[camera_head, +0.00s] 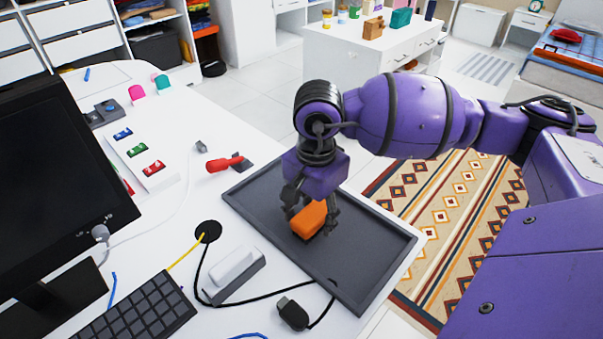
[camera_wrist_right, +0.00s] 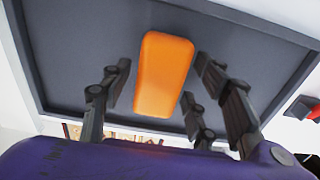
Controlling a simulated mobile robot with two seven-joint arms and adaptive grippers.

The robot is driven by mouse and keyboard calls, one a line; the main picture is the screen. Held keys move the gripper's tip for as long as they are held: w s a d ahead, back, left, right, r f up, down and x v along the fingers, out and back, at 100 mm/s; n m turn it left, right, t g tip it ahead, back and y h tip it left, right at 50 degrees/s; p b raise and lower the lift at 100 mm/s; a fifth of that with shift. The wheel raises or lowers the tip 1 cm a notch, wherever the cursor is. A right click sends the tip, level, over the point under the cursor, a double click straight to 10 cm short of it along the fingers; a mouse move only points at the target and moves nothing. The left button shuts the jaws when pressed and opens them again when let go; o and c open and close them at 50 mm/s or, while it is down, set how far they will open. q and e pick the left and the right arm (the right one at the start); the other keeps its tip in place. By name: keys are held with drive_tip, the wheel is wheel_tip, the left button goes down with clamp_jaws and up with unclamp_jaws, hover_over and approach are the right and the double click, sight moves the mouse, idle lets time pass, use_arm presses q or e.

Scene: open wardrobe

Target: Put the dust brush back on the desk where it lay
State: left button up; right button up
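A red-handled tool with a dark, flat head (camera_head: 225,163) lies on the white desk (camera_head: 255,133), just off the left corner of the dark tray; it looks like the dust brush. Its red and black part also shows at the right edge of the wrist view (camera_wrist_right: 302,107). My right gripper (camera_head: 312,212) points down over the tray, with its fingers either side of an orange block (camera_head: 308,221). In the wrist view the block (camera_wrist_right: 164,75) lies between the spread fingers, with gaps on both sides. My left gripper is not in view.
The dark tray (camera_head: 262,207) has a raised rim and is otherwise bare. A white-topped block (camera_head: 234,271), black cable, keyboard (camera_head: 140,309) and monitor (camera_head: 55,175) crowd the desk's left and front. Small coloured items stand behind them.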

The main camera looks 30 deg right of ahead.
sight(313, 213)
wheel_tip(313, 213, up, 13)
drive_tip(key=shift+f, duration=0.2)
idle(0.5)
idle(2.1)
